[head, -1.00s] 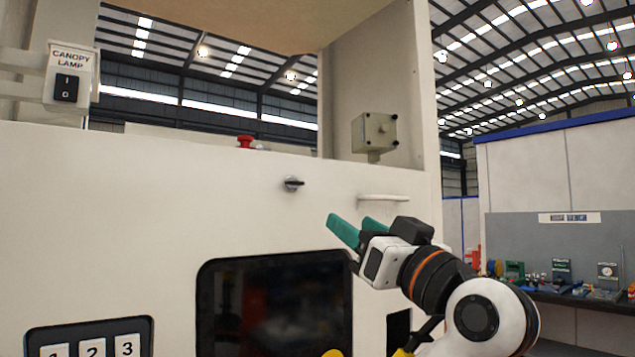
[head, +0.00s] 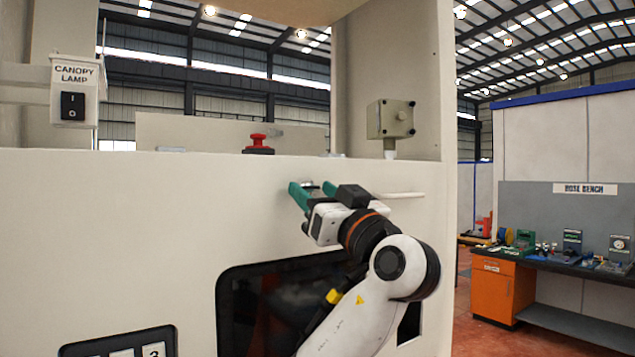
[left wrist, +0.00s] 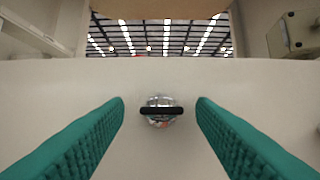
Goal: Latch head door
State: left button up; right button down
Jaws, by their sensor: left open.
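The head door is a pale panel (head: 150,220) filling much of the head view. Its latch is a small round metal knob with a black bar; in the left wrist view the latch (left wrist: 161,111) shows with its bar level. In the head view my left gripper (head: 313,188) has its green fingers at the latch, which is mostly hidden behind them. In the left wrist view the left gripper (left wrist: 160,105) is open, with one finger on each side of the knob and a visible gap on both sides. My right gripper is not in view.
A pale bar handle (head: 405,195) sticks out just right of the gripper. A red button (head: 258,143) and a grey box (head: 390,118) stand above the panel. A dark screen (head: 265,300) lies below. A workbench (head: 530,262) is far right.

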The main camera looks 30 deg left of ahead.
pick_arm(q)
jog(key=shift+w, duration=0.1)
jog(key=shift+c, duration=0.2)
jog(key=c, duration=0.9)
jog(key=shift+c, duration=0.2)
jog(key=shift+f, duration=0.1)
